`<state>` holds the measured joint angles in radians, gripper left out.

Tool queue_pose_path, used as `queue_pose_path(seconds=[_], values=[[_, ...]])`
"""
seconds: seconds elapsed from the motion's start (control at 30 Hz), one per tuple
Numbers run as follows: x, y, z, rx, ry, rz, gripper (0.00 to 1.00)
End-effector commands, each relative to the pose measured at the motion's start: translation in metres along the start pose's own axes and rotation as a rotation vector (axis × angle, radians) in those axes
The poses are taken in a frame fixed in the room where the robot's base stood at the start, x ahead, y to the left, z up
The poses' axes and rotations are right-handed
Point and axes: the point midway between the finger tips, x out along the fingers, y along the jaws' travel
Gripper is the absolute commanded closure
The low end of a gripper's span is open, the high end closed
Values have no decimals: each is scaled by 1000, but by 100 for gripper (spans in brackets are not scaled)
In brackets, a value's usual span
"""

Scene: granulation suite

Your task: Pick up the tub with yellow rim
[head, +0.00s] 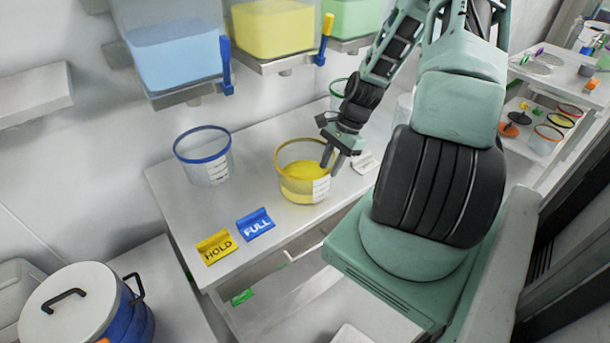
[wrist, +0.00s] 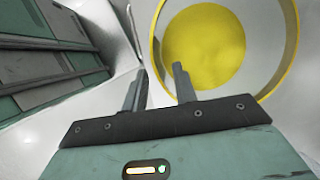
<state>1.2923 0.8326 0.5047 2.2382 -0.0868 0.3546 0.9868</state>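The clear tub with the yellow rim (head: 303,190) stands upright on the white bench, with yellow material inside. In the wrist view the tub (wrist: 284,62) fills the upper right, seen into from above. My gripper (head: 332,160) is at the right side of its rim. In the wrist view my gripper (wrist: 159,68) shows a gap between its fingers. One finger appears on the inner side of the tub's wall and the other outside. I cannot tell whether either finger touches the wall.
A clear blue-rimmed tub (head: 205,170) stands to the left on the bench (head: 180,205). A yellow HOLD sign (head: 214,247) and blue FULL sign (head: 255,224) lie in front. A green-rimmed tub (head: 337,98) stands behind my arm. Hoppers of blue (head: 178,58) and yellow (head: 273,28) material hang above.

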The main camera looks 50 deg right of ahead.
Motion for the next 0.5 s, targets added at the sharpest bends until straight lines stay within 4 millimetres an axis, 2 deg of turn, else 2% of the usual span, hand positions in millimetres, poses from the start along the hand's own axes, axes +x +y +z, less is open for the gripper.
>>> queue_pose_path(seconds=[0.27,0.5], values=[[18,0,1,-1,-1,1,72],[48,-1,3,-2,-2,3,72]])
